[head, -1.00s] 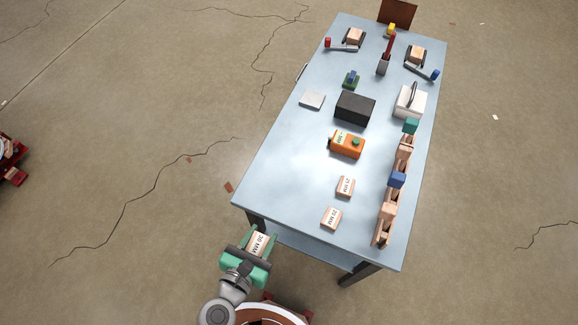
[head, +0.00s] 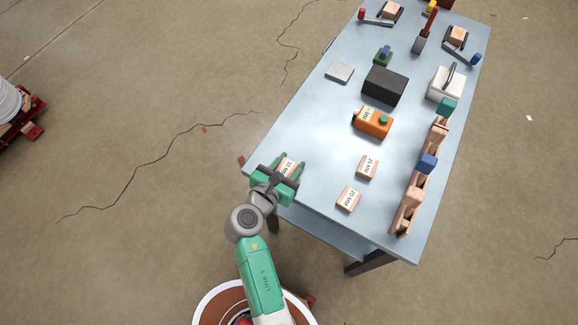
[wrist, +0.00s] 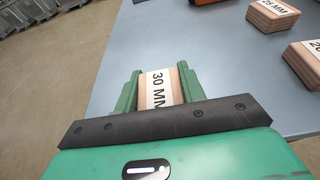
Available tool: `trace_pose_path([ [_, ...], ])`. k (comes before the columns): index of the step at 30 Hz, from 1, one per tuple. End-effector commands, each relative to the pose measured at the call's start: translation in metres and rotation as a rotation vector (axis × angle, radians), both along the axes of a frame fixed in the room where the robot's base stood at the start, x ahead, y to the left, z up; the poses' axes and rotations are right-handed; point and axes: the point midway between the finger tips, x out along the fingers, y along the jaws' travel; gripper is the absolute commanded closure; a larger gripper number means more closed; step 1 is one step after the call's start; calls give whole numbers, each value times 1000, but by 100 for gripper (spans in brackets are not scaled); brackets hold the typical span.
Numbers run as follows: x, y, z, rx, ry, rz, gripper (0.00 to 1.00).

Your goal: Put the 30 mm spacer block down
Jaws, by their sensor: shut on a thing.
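The 30 mm spacer block (wrist: 158,89) is a wooden block with a white "30 MM" label, held between the green fingers of my gripper (wrist: 158,92) in the wrist view. In the head view my gripper (head: 282,168) is over the near left corner of the pale blue table (head: 310,115), and the block (head: 288,165) shows partly between its fingers. I cannot tell whether the block touches the tabletop.
Two other labelled blocks, a 25 mm block (head: 367,167) and another (head: 348,198), lie to the right. Bare tabletop surrounds the near left area.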

Motion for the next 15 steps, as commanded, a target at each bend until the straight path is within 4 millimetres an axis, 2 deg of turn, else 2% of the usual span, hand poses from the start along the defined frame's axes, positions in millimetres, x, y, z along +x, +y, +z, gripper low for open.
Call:
trace_pose_path([
  [9,0,0,-2,0,-1,0,86],
  [10,0,0,-1,1,-2,-1,55],
  [12,0,0,-1,1,-2,-1,41],
  [15,0,0,-1,0,-1,0,39],
])
